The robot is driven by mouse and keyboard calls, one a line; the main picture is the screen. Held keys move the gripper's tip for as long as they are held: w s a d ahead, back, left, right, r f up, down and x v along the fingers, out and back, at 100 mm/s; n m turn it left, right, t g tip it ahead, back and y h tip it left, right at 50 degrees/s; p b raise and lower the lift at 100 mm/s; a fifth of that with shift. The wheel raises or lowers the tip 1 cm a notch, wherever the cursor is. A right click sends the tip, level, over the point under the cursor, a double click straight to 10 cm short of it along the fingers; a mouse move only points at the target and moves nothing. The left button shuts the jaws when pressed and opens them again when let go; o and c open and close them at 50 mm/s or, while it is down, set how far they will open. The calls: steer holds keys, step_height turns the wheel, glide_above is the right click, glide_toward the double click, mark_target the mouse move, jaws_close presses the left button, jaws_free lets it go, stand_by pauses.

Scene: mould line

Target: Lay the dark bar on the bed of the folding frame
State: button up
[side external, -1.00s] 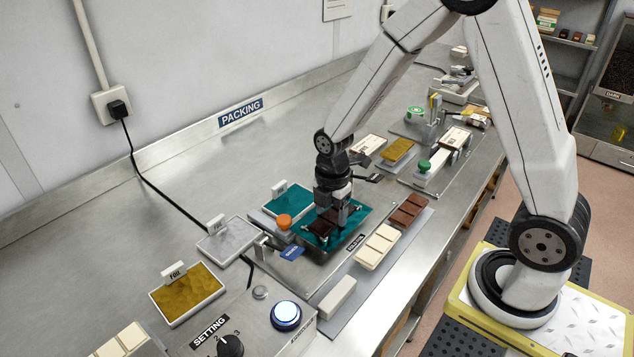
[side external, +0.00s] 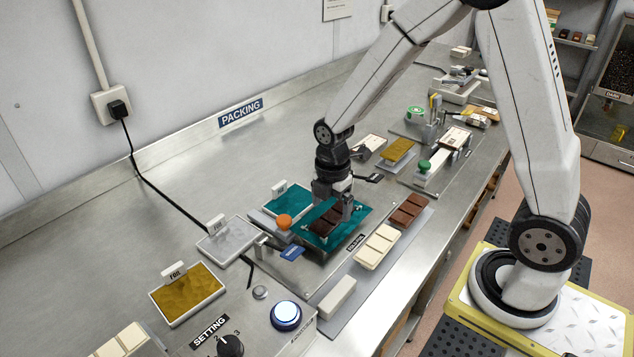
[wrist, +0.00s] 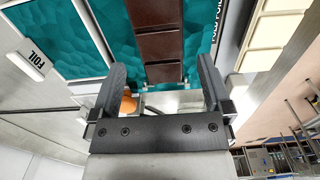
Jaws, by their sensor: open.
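The dark bar (side external: 325,220) lies on the teal foil sheet (side external: 352,232) on the bed of the folding frame (side external: 305,262). In the wrist view the dark brown segmented bar (wrist: 157,45) lies flat on the teal foil, ahead of the fingertips. My gripper (side external: 336,208) is just above the bar. In the wrist view my gripper (wrist: 160,75) is open, its two fingers apart with the bar's near end between and beyond them. Nothing is held. Part of the bar is hidden behind the fingers in the side view.
A cream bar (side external: 378,246), a milk-brown bar (side external: 410,210) and a pale block (side external: 337,297) lie on the strip at the right. An orange knob (side external: 284,222) stands at the frame's left. Foil trays, gold (side external: 187,293) and silver (side external: 228,240), sit further left.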

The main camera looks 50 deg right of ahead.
steer(key=shift+r, duration=3)
steer(key=s+m, duration=0.1)
steer(key=m, duration=0.1)
steer(key=s+m, duration=0.1)
steer(key=m, duration=0.1)
steer(key=shift+a+f+m+t, duration=0.2)
steer(key=shift+m+t, duration=0.1)
steer(key=shift+t, duration=0.1)
steer(key=s+a+f+m+t, duration=0.1)
steer(key=s+m, duration=0.5)
steer(key=m, duration=0.7)
steer(key=shift+t, duration=0.4)
